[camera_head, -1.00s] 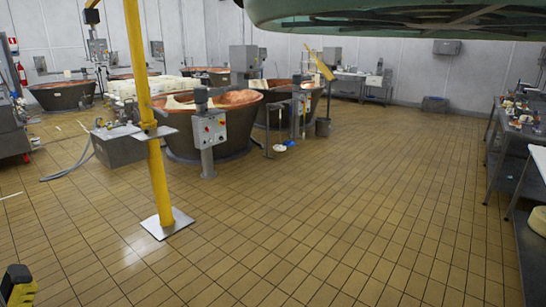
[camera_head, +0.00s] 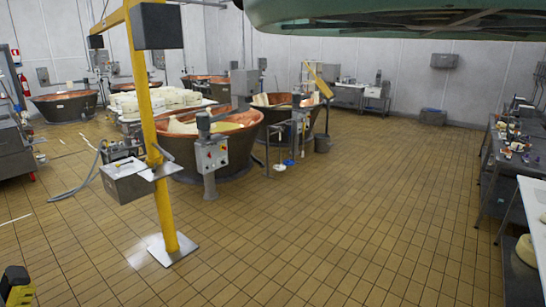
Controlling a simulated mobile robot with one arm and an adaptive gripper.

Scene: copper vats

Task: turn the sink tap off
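I cannot make out a sink or its tap with certainty. Grey metal worktops with equipment (camera_head: 362,92) stand against the far wall, too small to tell whether a sink or tap is among them. No gripper fingers show. A black and yellow part at the lower left edge and a green part across the top keep their place in the picture and seem to be mine.
A yellow post (camera_head: 158,140) on a flat metal base (camera_head: 172,251) stands at left. Behind it are copper vats (camera_head: 240,143), a grey control box (camera_head: 211,154) and a hose (camera_head: 80,187). A cluttered table (camera_head: 480,185) lines the right. The tiled floor (camera_head: 340,225) between is clear.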

